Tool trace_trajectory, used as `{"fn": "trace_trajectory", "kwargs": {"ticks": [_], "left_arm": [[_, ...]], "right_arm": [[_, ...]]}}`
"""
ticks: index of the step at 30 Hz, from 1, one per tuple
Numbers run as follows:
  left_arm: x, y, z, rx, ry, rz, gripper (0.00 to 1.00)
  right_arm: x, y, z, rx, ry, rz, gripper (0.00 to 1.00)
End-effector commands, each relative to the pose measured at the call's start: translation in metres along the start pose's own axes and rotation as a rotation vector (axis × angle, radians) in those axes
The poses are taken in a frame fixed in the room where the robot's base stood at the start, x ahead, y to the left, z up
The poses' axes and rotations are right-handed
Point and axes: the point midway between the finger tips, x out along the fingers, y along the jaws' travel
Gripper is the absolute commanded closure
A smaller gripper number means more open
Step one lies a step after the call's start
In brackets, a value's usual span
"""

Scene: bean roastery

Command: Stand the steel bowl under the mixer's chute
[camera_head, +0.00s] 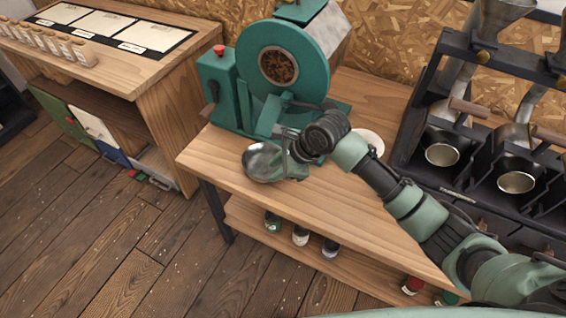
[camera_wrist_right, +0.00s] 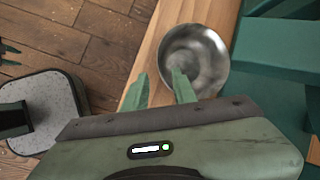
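The steel bowl (camera_head: 262,163) stands upright on the wooden bench at its front edge, just in front of the mixer (camera_head: 216,75). The mixer is teal, with a round drum; its chute area is low on the front, partly hidden by my right arm. My right gripper (camera_head: 291,152) is at the bowl's right side. In the right wrist view the bowl (camera_wrist_right: 205,52) looks empty. The right gripper's fingers (camera_wrist_right: 162,88) are apart, one overlapping the bowl and one outside its rim. I cannot tell whether they touch it. My left gripper is not in the head view.
A white round dish (camera_head: 370,141) lies behind my right arm. A dark rack with metal cups (camera_head: 442,154) stands at the right. Several jars (camera_head: 300,236) sit on the lower shelf. A wooden cabinet (camera_head: 150,62) stands at the left, with open floor (camera_head: 110,240) in front.

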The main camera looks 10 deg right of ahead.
Motion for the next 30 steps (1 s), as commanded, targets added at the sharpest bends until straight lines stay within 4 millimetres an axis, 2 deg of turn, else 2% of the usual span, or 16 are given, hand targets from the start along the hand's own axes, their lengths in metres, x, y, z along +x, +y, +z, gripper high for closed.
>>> {"fn": "trace_trajectory", "kwargs": {"ticks": [4,10,26,30], "left_arm": [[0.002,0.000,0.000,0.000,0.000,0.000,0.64],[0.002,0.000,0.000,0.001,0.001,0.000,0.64],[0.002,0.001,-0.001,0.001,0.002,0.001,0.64],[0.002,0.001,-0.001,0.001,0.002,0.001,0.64]], "right_arm": [[-0.027,-0.001,0.000,-0.002,0.000,-0.003,0.73],[-0.046,0.000,0.000,-0.001,0.000,0.000,0.73],[-0.048,0.000,0.000,-0.001,0.000,0.000,0.73],[-0.045,0.007,0.000,-0.044,-0.002,0.002,0.73]]}}
